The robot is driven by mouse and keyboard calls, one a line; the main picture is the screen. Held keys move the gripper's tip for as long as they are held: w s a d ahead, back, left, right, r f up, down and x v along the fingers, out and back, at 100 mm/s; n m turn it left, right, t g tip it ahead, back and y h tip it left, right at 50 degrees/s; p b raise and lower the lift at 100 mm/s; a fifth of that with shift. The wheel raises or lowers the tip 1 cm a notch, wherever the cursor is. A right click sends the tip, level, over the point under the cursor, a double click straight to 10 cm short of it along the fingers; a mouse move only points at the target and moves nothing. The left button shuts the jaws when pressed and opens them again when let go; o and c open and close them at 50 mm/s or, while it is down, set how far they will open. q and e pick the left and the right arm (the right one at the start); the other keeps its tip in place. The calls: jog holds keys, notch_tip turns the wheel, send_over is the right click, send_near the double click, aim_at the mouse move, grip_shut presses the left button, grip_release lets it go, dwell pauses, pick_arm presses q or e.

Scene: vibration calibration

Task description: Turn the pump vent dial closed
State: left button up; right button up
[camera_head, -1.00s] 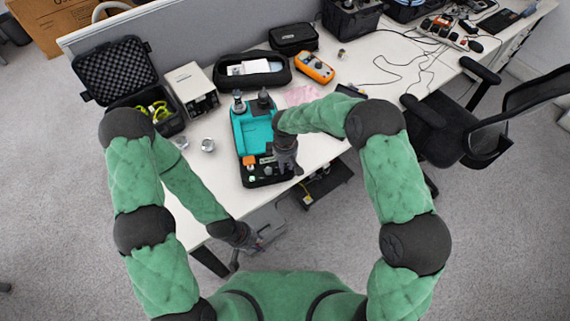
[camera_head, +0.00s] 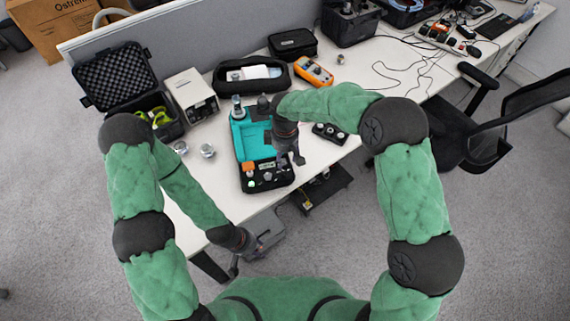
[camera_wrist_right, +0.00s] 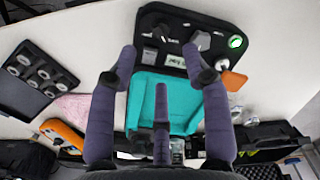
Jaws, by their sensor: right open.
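The teal pump unit (camera_head: 244,141) stands on the white table, with a black control panel (camera_head: 262,186) at its near end. The panel carries dark knobs, an orange part and a lit green button. In the right wrist view, the teal tray (camera_wrist_right: 150,78) lies beyond my fingers, and a grey knob (camera_wrist_right: 202,40) and a dark knob (camera_wrist_right: 154,27) show on the panel. Which is the vent dial I cannot tell. My right gripper (camera_head: 290,161) is open above the pump's right side, its fingers (camera_wrist_right: 160,62) apart and empty. My left gripper (camera_head: 252,246) is low by the table's front edge; its fingers are unclear.
A black box with round dials (camera_head: 330,133) lies right of the pump. Small metal parts (camera_head: 207,150) and a white instrument box (camera_head: 192,95) are to the left. An open black case (camera_head: 115,80), a soft pouch (camera_head: 251,75) and an orange multimeter (camera_head: 313,72) stand behind.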

jog(key=shift+r, duration=1.6)
